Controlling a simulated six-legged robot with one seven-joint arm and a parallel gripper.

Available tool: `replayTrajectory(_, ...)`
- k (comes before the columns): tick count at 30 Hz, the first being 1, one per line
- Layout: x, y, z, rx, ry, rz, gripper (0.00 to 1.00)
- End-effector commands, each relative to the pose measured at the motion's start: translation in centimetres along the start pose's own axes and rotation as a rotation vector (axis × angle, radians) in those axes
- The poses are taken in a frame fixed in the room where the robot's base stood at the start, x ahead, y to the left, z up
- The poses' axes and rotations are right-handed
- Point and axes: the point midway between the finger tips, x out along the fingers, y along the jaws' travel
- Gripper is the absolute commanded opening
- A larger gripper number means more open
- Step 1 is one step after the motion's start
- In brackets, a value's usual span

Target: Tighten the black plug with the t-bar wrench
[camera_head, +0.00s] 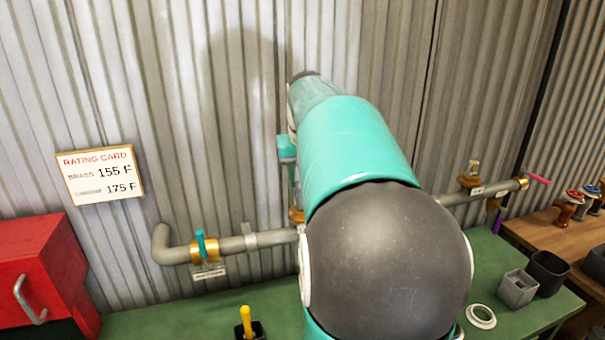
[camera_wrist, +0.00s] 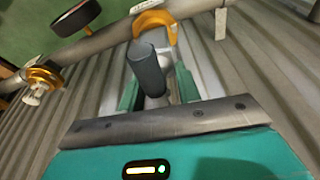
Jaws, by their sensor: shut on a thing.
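In the wrist view my gripper (camera_wrist: 158,88) has its two teal fingers closed around a dark grey round bar (camera_wrist: 147,66), which looks like part of the t-bar wrench. Its crossbar cannot be made out. The bar points toward an orange-brown curved fitting (camera_wrist: 154,20) on the pipe; I cannot tell whether they touch. No black plug can be clearly identified. In the head view my arm hides the gripper's grasp and the middle of the pipe (camera_head: 270,238).
A brass valve with a teal handle (camera_head: 203,247) sits left on the pipe. A brass fitting (camera_head: 470,181) and pink lever (camera_head: 540,179) are right. The green bench holds a yellow-handled tool (camera_head: 246,320), grey cup (camera_head: 516,290), black cup (camera_head: 548,270) and white ring (camera_head: 481,317). A red cabinet (camera_head: 35,265) stands left.

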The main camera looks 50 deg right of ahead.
Motion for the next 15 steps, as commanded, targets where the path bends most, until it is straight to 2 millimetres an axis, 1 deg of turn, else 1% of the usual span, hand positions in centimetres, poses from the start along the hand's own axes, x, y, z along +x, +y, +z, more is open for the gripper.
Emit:
replayTrajectory(8,0.30,-0.06,0.10,0.013,0.000,0.004,0.00)
replayTrajectory(11,0.29,-0.12,0.10,0.082,0.000,0.024,0.00)
replayTrajectory(15,0.30,-0.07,0.10,0.233,0.000,0.066,0.00)
